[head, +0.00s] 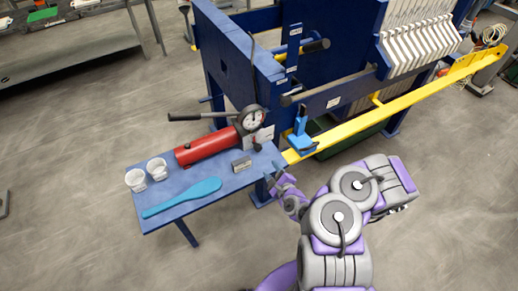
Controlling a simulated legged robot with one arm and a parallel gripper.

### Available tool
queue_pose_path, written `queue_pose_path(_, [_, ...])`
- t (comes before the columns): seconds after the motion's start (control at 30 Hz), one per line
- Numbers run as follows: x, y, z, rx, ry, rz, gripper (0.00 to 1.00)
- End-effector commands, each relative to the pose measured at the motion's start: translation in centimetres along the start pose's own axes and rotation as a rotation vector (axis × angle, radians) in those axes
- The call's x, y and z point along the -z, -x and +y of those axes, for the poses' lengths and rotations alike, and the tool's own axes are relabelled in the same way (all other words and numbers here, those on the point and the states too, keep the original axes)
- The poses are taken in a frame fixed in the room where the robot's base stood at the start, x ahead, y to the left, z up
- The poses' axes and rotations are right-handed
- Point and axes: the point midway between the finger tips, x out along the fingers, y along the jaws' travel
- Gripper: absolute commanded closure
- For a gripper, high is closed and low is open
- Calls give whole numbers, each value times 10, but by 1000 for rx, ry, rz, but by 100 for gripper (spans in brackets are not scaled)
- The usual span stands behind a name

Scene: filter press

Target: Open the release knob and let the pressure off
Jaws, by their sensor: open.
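A red hand pump (208,147) lies on the blue side table, with a dark lever (198,116) above it reaching left. A round white-faced pressure gauge (253,118) stands at the pump's right end; its reading is too small to tell. The release knob cannot be picked out clearly among the dark and grey fittings around the gauge. My gripper (273,174) is at the table's right edge, to the lower right of the gauge and apart from the pump. It is open, with nothing visible between its fingers.
A small grey block (241,165), two white cups (157,169) and a blue paddle (182,197) rest on the side table (220,186). The blue press frame (240,62) stands behind. A yellow rail (400,104) runs right of my gripper. The floor in front is clear.

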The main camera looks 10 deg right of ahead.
Motion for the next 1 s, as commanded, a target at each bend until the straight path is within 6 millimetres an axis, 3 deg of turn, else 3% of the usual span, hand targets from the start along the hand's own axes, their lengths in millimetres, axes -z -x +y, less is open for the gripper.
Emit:
queue_pose_path(0.27, [12, -11, 3, -5, 0, 22, 51])
queue_pose_path(1.0, [13, -106, 5, -6, 5, 20, 51])
